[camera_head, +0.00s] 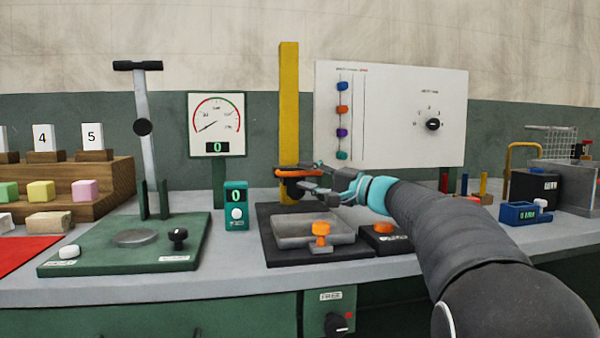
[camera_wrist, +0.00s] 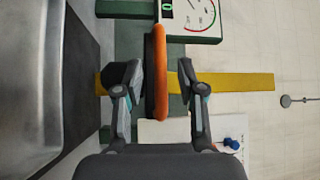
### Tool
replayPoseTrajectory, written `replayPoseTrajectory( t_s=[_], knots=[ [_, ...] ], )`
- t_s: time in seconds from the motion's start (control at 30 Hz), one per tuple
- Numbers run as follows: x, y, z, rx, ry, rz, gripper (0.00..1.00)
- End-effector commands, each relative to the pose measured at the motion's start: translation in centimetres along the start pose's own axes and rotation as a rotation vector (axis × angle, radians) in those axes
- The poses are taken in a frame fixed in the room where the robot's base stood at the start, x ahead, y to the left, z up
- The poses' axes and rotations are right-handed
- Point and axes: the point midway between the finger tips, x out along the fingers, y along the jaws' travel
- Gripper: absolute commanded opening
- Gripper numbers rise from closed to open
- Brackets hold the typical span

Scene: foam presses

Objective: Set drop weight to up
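The drop weight (camera_head: 297,172), an orange plate with a dark underside, is at the low part of a yellow upright column (camera_head: 289,105), above a grey pan (camera_head: 290,232). In the wrist view, turned on its side, the orange plate (camera_wrist: 162,75) stands between the fingers of my gripper (camera_wrist: 160,85). One finger is above the weight and one below, with visible gaps, so the gripper looks open around it and not clamped. In the head view my gripper (camera_head: 318,182) reaches the weight from the right; its fingertips are partly hidden there.
An orange knob (camera_head: 320,232) stands at the pan's front; another orange button (camera_head: 383,228) is to its right. A green counter (camera_head: 236,207), a lever press (camera_head: 145,130) and a dial gauge (camera_head: 216,122) stand left. A white panel (camera_head: 390,115) stands behind my arm.

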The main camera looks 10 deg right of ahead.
Motion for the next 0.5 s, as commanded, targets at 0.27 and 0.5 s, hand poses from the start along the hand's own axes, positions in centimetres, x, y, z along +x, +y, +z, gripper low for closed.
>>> replayPoseTrajectory(
  t_s=[0.27,0.5],
  knots=[
    [2.3,0.0,-0.1,0.0,0.002,0.0,0.39],
    [2.5,0.0,-0.1,0.0,0.002,0.0,0.39]
  ],
)
